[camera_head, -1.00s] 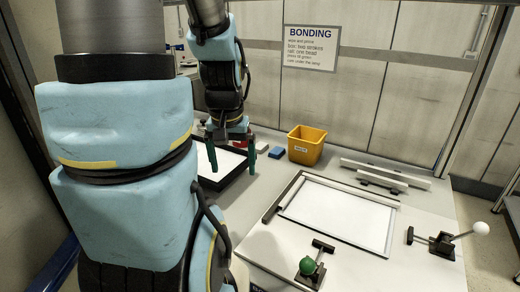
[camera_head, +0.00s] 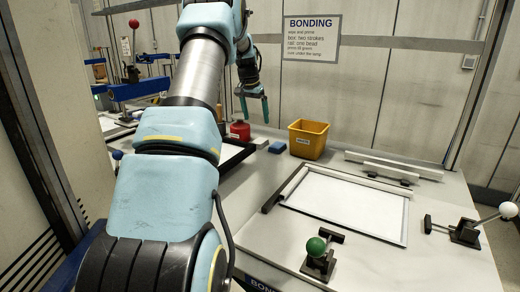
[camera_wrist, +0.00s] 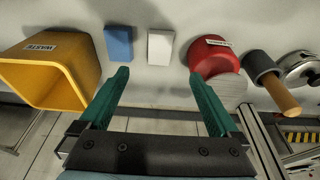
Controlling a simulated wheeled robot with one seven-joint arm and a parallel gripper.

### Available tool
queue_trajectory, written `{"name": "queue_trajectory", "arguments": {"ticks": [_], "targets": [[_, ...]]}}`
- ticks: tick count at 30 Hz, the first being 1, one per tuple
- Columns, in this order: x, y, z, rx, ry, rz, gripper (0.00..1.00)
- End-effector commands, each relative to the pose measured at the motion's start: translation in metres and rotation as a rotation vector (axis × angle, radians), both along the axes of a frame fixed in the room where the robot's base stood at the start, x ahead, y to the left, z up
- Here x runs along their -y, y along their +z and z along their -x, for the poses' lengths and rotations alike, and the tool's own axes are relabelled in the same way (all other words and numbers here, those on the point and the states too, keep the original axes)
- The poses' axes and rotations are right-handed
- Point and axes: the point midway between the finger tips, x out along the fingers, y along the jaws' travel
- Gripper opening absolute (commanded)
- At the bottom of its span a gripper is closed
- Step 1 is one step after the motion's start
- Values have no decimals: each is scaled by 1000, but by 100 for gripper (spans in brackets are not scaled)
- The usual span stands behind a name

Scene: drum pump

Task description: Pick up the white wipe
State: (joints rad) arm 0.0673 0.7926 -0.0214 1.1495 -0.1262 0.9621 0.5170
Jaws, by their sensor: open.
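The white wipe (camera_wrist: 160,46) is a small pale block in the wrist view, lying on the bench between a blue block (camera_wrist: 118,43) and a red can (camera_wrist: 211,57). My gripper (camera_wrist: 158,73) is open and empty, with its two green fingers apart. The wipe appears between the fingers' lines, just beyond their tips and not touched. In the head view my gripper (camera_head: 254,105) hangs above the back of the bench, fingers down, near the red can (camera_head: 240,130) and the blue block (camera_head: 278,147). The wipe is hard to make out there.
A yellow waste bin (camera_head: 308,139) stands beside the blue block. A grey cylinder with a wooden handle (camera_wrist: 265,75) and a metal pot (camera_wrist: 298,68) lie beyond the red can. A framed white panel (camera_head: 345,205) and toggle clamps (camera_head: 318,262) occupy the front bench.

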Motion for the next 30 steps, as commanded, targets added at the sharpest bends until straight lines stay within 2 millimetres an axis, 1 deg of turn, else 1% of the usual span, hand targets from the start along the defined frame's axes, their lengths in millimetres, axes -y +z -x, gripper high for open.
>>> {"name": "queue_trajectory", "arguments": {"ticks": [5, 12, 17, 24, 27, 30], "targets": [[2, -13, -5, -1, -3, 0, 98], [7, -47, -13, 0, -2, 0, 98], [8, -60, -15, -1, -2, -1, 98], [13, -94, -20, 0, -3, -1, 98], [14, -102, -22, 1, -2, 0, 98], [14, -104, -22, 2, -2, 0, 98]]}}
